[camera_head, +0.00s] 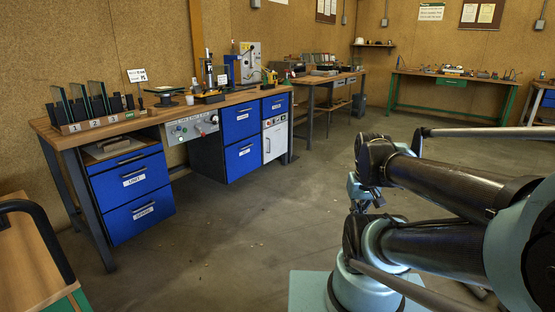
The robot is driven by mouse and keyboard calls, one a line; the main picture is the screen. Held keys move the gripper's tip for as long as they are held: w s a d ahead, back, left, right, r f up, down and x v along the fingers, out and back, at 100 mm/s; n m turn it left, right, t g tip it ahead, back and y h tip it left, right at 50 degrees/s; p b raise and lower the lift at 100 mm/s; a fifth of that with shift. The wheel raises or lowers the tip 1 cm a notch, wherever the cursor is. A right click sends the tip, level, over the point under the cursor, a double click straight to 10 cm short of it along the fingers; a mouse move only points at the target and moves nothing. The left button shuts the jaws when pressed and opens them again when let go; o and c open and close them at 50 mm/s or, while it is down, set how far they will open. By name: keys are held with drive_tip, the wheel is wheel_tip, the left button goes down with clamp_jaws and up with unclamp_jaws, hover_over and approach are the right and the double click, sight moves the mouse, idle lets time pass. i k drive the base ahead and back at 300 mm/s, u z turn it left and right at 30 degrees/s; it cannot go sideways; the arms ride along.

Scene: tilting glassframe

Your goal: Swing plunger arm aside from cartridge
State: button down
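I cannot pick out the plunger arm or the cartridge for certain; the devices on the long workbench (157,119) are small and distant. A dark upright device (209,72) stands on a yellow-edged base near the bench's middle. Behind it is a grey-white boxed machine (250,62), with a blue part at its left. A small yellow device (269,77) stands at the bench's right end. My arm fills the right side, well away from the bench. A small teal part by its near joints may belong to my gripper, but its fingers are not clear.
Glass plates in a numbered wooden rack (100,122) stand at the bench's left end. Blue drawers (131,184) and a grey control panel (191,127) are below the top. A wooden-topped table (28,262) is near left. The floor (235,240) between is clear.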

sight(207, 54)
drive_tip(key=u, duration=0.1)
drive_tip(key=i, duration=1.3)
drive_tip(key=u, duration=0.5)
drive_tip(key=i, duration=1.4)
drive_tip(key=u, duration=0.6)
drive_tip(key=i, duration=0.55)
drive_tip(key=u, duration=0.15)
